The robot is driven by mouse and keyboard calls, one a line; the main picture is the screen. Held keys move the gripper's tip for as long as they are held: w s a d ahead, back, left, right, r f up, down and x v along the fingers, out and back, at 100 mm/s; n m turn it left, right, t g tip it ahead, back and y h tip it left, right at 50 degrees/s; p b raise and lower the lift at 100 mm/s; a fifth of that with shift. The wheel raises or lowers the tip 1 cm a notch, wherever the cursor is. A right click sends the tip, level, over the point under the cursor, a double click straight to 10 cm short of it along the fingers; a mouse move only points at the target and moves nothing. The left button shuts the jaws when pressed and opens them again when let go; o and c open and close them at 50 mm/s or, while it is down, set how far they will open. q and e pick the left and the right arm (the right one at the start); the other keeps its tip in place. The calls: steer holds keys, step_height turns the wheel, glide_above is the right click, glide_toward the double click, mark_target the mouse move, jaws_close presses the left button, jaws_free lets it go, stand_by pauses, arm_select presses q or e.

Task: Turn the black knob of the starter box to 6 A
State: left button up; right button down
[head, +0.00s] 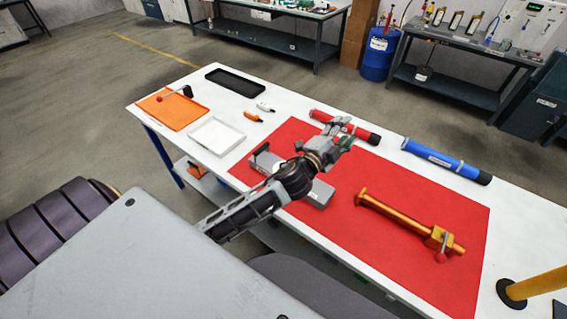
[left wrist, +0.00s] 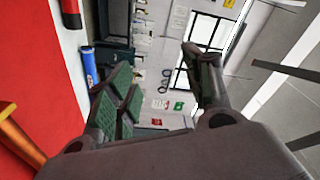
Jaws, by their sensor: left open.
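I cannot make out a black knob in either view. A white panel (head: 528,24) with a small green display stands on the back right bench in the head view; it is too small to tell whether it is the starter box. My left gripper (head: 349,132) is above the far part of the red mat, by the red tube, far from that panel. In the left wrist view my left gripper (left wrist: 157,60) has its two green-padded fingers apart with nothing between them. My right gripper is not in view.
The white table's red mat (head: 420,190) bears an orange pipe (head: 405,220) and a grey fixture (head: 320,195) partly hidden by my arm. A red tube (head: 360,133) and blue tube (head: 445,160) lie at the far side. Orange (head: 172,122) and white trays (head: 215,149) stand left.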

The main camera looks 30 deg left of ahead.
arm_select(q)
steer(key=s+d+r+m+g+h, duration=0.25)
steer(key=d+m+g+h, duration=0.35)
steer(key=m, duration=0.6)
steer(key=s+d+r+m+g+h, duration=0.1)
steer(key=d+r+m+g+h, duration=0.25)
steer(key=d+m+h, duration=0.65)
steer(key=s+a+f+m+g+y, duration=0.2)
steer(key=a+f+m+g+y, duration=0.55)
steer(key=f+m, duration=0.4)
steer(key=a+f+y, duration=0.1)
steer(key=a+y, duration=0.1)
steer(key=a, duration=0.3)
steer(key=w+a+f+m+y, duration=0.1)
steer(key=a+y, duration=0.2)
steer(key=a, duration=0.3)
steer(key=w+a+f+m+y, duration=0.1)
steer(key=a+y, duration=0.2)
steer(key=a, duration=0.3)
steer(key=shift+f+g, duration=0.1)
steer(key=shift+g, duration=0.3)
steer(key=a+r+y, duration=0.1)
steer(key=a+y, duration=0.2)
steer(key=a, duration=0.6)
steer(key=shift+a+r+g+y, duration=0.3)
steer(key=shift+y, duration=0.05)
